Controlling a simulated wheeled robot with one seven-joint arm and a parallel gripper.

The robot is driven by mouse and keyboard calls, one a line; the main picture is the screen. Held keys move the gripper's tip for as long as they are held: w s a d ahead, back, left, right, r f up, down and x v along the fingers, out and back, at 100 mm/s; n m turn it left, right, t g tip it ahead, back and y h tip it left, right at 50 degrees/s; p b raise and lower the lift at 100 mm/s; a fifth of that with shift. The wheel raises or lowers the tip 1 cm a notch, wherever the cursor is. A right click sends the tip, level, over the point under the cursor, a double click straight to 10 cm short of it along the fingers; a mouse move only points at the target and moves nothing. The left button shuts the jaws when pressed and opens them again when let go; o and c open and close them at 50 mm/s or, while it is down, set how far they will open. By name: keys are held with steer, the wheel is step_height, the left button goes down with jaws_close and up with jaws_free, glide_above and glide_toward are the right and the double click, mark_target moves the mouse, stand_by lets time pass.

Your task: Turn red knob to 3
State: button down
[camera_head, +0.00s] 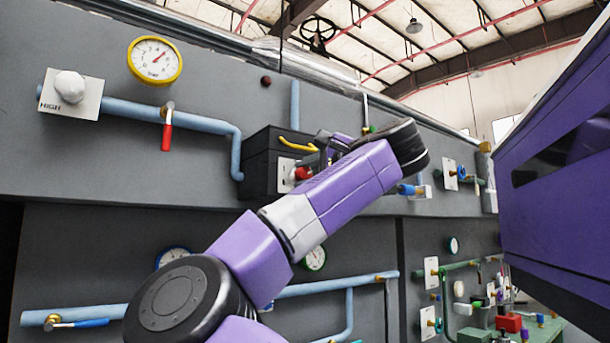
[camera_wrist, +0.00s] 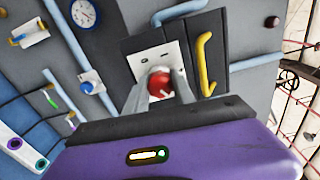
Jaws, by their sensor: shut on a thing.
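The red knob (camera_wrist: 160,83) sits on a white plate (camera_wrist: 143,66) on the front of a black box. In the wrist view my gripper (camera_wrist: 160,90) has a grey finger on each side of the knob and is shut on it. The dial numbers are too small or hidden to read. In the head view the red knob (camera_head: 302,173) shows on the black box (camera_head: 262,165), partly behind my purple arm. My gripper (camera_head: 316,160) is at the knob there, mostly hidden by the arm.
A yellow handle (camera_wrist: 205,62) stands on the box beside the white plate. A yellow-rimmed gauge (camera_head: 155,60), a red-handled valve (camera_head: 167,128) and a white knob on a plate (camera_head: 72,90) are to the left. Blue pipes (camera_head: 200,122) run along the grey wall.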

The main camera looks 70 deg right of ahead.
steer(key=c, duration=1.1)
jaws_free()
steer(key=shift+o, duration=0.2)
steer(key=shift+s, duration=0.1)
steer(key=b+v, duration=0.2)
steer(key=v, duration=0.5)
steer(key=shift+s+a, duration=0.2)
steer(key=shift+s, duration=0.1)
